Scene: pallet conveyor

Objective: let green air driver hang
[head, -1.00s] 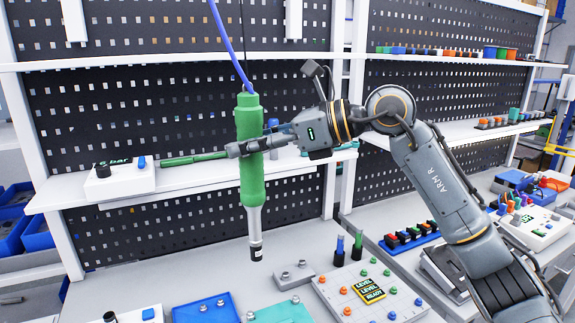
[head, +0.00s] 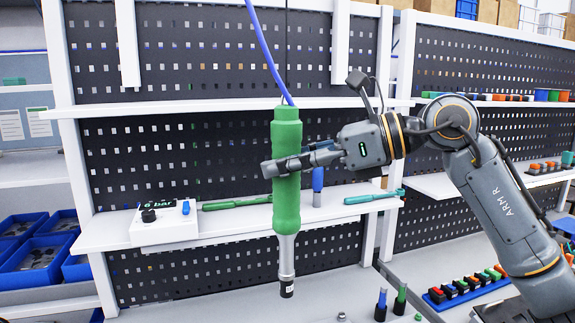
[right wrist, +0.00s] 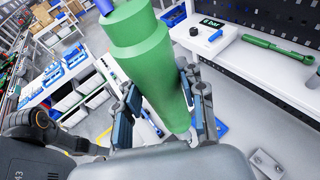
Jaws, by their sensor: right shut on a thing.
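The green air driver (head: 286,205) is upright in the head view, with a grey metal nose and black tip pointing down. A blue hose (head: 264,48) runs up from its top and out of the picture. My right gripper (head: 275,167) is shut around the upper middle of the green body, coming in from the right. In the right wrist view the green driver (right wrist: 150,65) stands between the two fingers of the right gripper (right wrist: 164,100). The tip is clear of the bench below. My left gripper is not in view.
Behind the driver, a white shelf (head: 120,237) carries a white box with a "6 bar" display (head: 170,228), a green tool (head: 238,202), a blue-handled tool (head: 318,182) and a teal tool (head: 374,197). Small blue and green upright pieces (head: 381,302) stand on the bench below right.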

